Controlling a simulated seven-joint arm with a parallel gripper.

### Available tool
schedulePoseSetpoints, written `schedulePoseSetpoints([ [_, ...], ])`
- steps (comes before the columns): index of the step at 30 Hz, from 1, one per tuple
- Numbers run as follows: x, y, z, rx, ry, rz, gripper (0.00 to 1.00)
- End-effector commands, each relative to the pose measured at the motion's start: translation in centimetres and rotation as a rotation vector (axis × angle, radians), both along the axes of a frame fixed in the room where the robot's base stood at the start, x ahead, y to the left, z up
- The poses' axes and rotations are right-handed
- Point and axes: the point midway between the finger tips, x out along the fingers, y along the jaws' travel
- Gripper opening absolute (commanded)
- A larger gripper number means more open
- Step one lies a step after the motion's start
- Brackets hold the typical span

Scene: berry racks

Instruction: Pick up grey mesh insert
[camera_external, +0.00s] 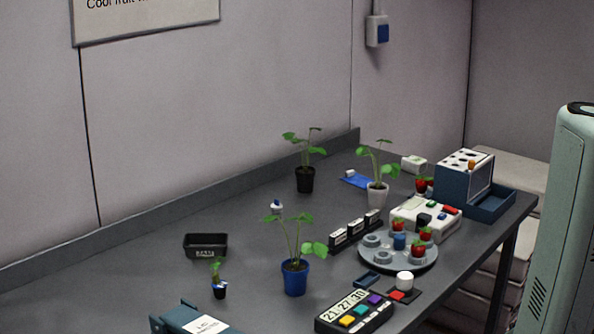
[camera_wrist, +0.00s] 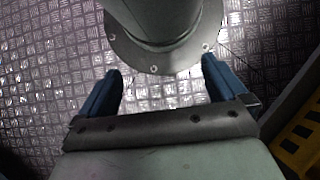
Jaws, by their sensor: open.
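I cannot pick out a grey mesh insert for certain in either view. A small dark open bin (camera_external: 205,247) with a pale label stands at the left of the bench, and its inside is too dark to read. My gripper (camera_wrist: 162,69) shows in the wrist view with its two blue fingers wide apart and nothing between them. It points down at a metal tread-plate floor, with a round grey bolted flange behind the fingers.
The grey bench (camera_external: 150,285) holds potted plants, including a blue pot (camera_external: 294,279). A round grey tray (camera_external: 427,260) with strawberries, a timer box (camera_external: 353,313) and a blue-and-white rack box (camera_external: 463,180) crowd the right.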

Motion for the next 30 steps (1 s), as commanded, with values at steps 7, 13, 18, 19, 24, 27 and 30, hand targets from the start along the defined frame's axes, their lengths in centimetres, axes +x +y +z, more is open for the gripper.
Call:
schedulePoseSetpoints([
  [7, 0.03, 0.01, -0.01, 0.001, -0.001, -0.001, 0.99],
  [13, 0.04, 0.01, -0.01, 0.001, -0.001, -0.001, 0.92],
  [18, 0.04, 0.01, -0.01, 0.001, -0.001, -0.001, 0.75],
  [19, 0.04, 0.01, -0.01, 0.002, -0.001, -0.001, 0.72],
  [24, 0.04, 0.01, -0.01, 0.002, -0.001, -0.001, 0.56],
  [27, 0.04, 0.01, -0.01, 0.002, -0.001, -0.001, 0.56],
  [30, 0.07, 0.01, -0.01, 0.001, -0.001, -0.002, 0.56],
])
